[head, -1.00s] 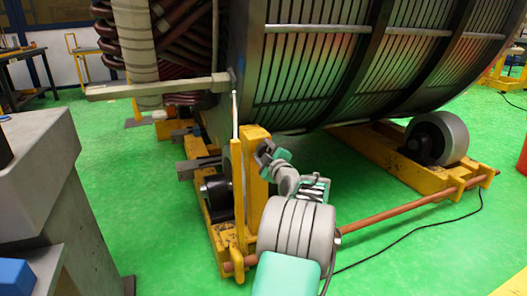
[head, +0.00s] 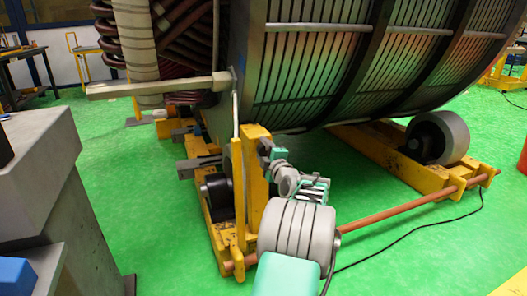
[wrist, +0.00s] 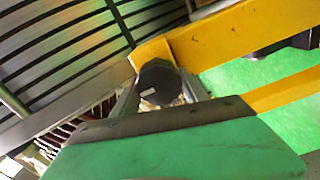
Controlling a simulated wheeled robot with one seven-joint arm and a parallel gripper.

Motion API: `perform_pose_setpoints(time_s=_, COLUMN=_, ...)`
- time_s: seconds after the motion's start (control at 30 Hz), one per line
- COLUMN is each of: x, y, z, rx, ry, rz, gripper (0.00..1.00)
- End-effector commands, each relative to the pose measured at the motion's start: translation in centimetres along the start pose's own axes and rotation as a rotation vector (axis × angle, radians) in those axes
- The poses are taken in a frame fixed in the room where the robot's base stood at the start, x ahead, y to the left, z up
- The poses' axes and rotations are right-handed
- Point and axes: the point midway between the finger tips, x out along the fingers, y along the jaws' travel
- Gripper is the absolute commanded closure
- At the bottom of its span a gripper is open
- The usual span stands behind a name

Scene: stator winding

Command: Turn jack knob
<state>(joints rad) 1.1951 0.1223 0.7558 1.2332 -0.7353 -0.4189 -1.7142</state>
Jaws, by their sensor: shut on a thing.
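The jack knob (wrist: 158,84) is a dark round cylinder in the wrist view, against the end of a yellow beam. My gripper (wrist: 158,98) has one grey finger on each side of the knob and is shut on it. The green and dark body of my gripper hides the lower part of the wrist view. In the head view my gripper (head: 264,147) is at the yellow upright post (head: 256,180) of the roller stand. The knob cannot be made out there.
The large slotted stator (head: 345,60) rests above yellow roller frames, close over my gripper. A copper-coloured bar (head: 410,207) runs low between the frames. A black cable (head: 420,231) lies on the green floor. A grey block (head: 40,180) stands at left.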

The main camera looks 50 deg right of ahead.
Motion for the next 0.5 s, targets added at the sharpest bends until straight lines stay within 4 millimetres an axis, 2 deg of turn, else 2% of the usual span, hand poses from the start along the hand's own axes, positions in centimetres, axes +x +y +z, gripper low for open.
perform_pose_setpoints(time_s=0.13, x=0.00, y=0.02, z=0.06, rx=-0.002, ry=-0.002, rz=0.000, gripper=0.89)
perform_pose_setpoints(time_s=0.17, x=0.00, y=0.02, z=0.06, rx=-0.002, ry=-0.002, rz=0.000, gripper=0.48)
perform_pose_setpoints(time_s=0.4, x=0.00, y=0.02, z=0.04, rx=-0.001, ry=-0.001, rz=0.000, gripper=0.28)
perform_pose_setpoints(time_s=0.5, x=0.00, y=0.01, z=0.03, rx=-0.001, ry=-0.001, rz=0.000, gripper=0.27)
